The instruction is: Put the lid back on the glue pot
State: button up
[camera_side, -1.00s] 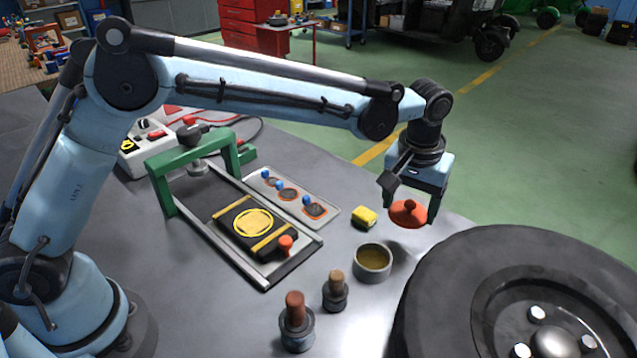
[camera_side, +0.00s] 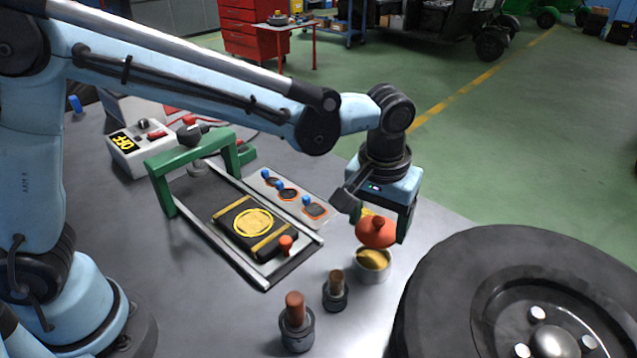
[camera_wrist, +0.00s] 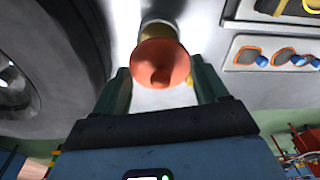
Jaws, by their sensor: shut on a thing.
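The orange-red lid (camera_side: 376,236) has a small knob on top and is held between the green fingers of my gripper (camera_side: 380,229). The grey glue pot (camera_side: 373,274) stands open on the table below it, with yellow-brown glue showing past the lid's lower edge. The lid is above the pot and looks apart from it; the exact gap is hard to tell. In the wrist view the lid (camera_wrist: 160,64) sits between my fingertips (camera_wrist: 163,84) and hides part of the pot (camera_wrist: 160,30).
A large black wheel (camera_side: 440,290) lies close to the right of the pot. Two brushes or stamps with brown handles (camera_side: 296,308) (camera_side: 336,283) stand in front-left. A green press frame (camera_side: 160,180) and a patch tray (camera_side: 290,190) are further left. A yellow block is mostly hidden behind my gripper.

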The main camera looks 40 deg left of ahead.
jog(key=shift+f, duration=2.45)
jog(key=shift+f, duration=0.15)
dwell(0.4)
jog(key=o, duration=1)
jog(key=shift+o, duration=0.2)
jog(key=shift+r, duration=3.5)
jog(key=shift+c, duration=0.3)
grip_shut()
jog(key=shift+f, duration=1)
